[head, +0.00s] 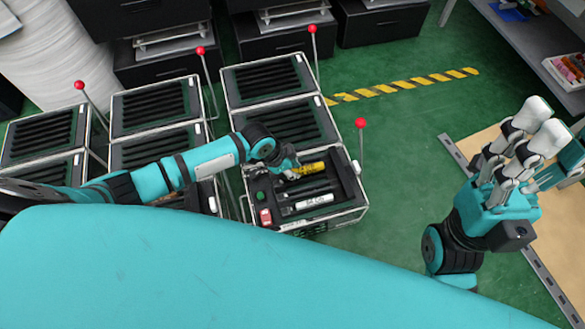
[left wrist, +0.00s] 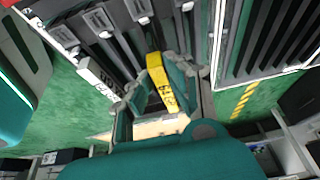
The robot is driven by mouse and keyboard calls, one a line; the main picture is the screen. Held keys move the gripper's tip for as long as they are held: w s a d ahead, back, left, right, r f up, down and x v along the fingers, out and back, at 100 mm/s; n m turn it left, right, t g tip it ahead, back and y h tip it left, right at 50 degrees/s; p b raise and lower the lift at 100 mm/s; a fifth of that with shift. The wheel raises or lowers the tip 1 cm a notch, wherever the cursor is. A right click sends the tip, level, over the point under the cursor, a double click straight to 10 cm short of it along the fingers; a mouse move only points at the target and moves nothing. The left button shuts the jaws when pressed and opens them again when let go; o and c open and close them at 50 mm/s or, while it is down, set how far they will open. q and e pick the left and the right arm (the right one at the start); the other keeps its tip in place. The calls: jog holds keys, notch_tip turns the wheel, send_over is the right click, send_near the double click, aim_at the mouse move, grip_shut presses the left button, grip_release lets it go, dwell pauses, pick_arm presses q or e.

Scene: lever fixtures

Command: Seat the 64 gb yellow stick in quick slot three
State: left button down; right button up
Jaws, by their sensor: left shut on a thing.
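The yellow stick (head: 312,168) is held in my left gripper (head: 288,170), low over the dark slot tray (head: 345,208) of the front right fixture. In the left wrist view the yellow stick (left wrist: 157,75) lies between the two fingers of the left gripper (left wrist: 160,100), and a black "64" shows on it. Its far end points at the slot row (left wrist: 105,25); I cannot tell whether it touches a slot. A white stick (head: 315,200) with black print lies in the same tray. My right gripper (head: 535,122) is raised at the right, open and empty.
A red-knobbed lever (head: 360,123) stands at the tray's right side. A red block (head: 265,217) and a green button (head: 260,196) are at its left. Other slotted fixtures (head: 265,82) with red-knobbed levers stand behind and left.

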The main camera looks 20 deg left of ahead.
pick_arm(q)
jog(key=shift+p, duration=0.55)
dwell(0.5)
jog(key=shift+f+b, duration=0.9)
jog(key=shift+f, duration=0.75)
jog(key=c, duration=1.2)
grip_release()
jog(key=shift+r, duration=0.1)
jog(key=v, duration=1.2)
jog(key=shift+d, duration=0.15)
